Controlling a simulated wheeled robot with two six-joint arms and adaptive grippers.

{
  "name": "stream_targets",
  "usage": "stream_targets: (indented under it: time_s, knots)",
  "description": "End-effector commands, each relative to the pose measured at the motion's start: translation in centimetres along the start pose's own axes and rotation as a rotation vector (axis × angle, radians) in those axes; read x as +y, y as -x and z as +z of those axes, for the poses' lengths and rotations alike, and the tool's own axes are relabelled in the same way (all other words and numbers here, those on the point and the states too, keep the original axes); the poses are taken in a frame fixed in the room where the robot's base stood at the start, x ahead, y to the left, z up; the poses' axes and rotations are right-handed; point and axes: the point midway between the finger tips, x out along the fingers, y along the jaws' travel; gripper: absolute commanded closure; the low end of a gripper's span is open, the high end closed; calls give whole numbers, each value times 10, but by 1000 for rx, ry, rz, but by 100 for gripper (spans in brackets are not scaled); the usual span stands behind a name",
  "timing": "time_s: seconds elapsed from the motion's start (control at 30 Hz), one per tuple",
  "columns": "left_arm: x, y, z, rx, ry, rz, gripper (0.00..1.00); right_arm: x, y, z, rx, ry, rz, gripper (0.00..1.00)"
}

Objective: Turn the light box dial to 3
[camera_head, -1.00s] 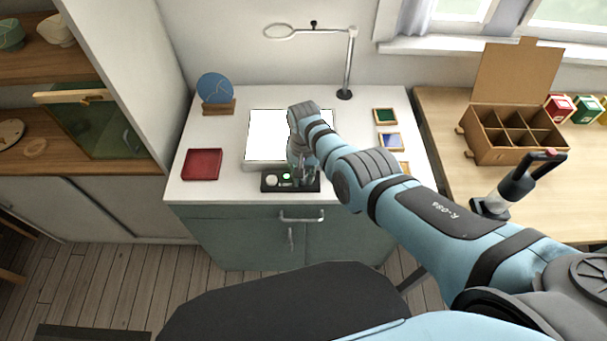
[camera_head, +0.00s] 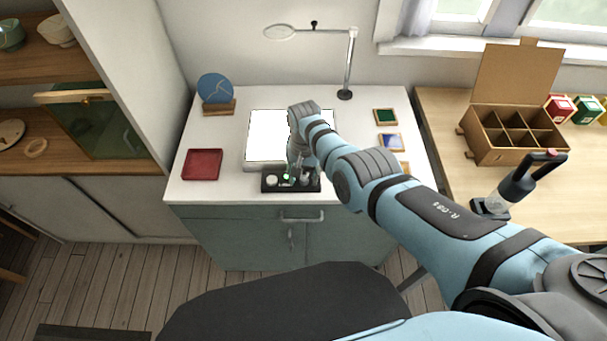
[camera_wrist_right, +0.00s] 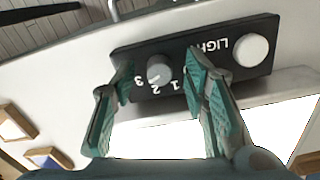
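The light box (camera_head: 250,160) has a bright white lit top and a black control panel (camera_head: 268,189) along its front edge. In the right wrist view the panel (camera_wrist_right: 203,84) carries a grey dial (camera_wrist_right: 160,68), the numbers 1, 2 and 3, and a round white button (camera_wrist_right: 251,49). The dial's pale mark faces the numbers, around 2 to 3; I cannot tell exactly which. My right gripper (camera_wrist_right: 158,68) is open, with its teal fingers on either side of the dial and visible gaps. My left gripper is not in view.
A red tray (camera_head: 202,164) lies left of the light box, and a blue disc (camera_head: 214,88) stands on a wooden holder behind. A magnifier lamp (camera_head: 349,70) stands at the back. Small framed tiles (camera_head: 386,116) lie right. A divided cardboard box (camera_head: 510,150) is on the right table.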

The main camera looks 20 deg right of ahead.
Motion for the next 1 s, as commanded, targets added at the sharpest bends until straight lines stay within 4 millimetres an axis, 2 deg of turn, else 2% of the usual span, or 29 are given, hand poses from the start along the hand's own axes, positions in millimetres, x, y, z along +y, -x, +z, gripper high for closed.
stream_targets:
  time_s: [0.17, 0.33, 0.4, 0.6, 0.7, 0.83, 1.0]
  knots:
    - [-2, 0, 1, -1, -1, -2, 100, 0, 0, 0, -1, 0, 0, 59]
    - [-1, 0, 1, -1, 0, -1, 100, -1, 13, 0, 1, 0, -2, 59]
    - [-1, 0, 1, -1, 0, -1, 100, -1, 24, 0, 1, -1, -3, 59]
    - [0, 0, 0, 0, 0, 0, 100, -1, 85, 0, 2, 0, -2, 59]
    - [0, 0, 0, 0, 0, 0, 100, 0, 106, -1, 2, 0, -1, 59]
    - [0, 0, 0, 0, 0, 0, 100, 0, 119, 0, -1, 0, 1, 59]
    - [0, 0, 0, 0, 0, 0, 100, 0, 120, 0, -1, 0, 1, 59]
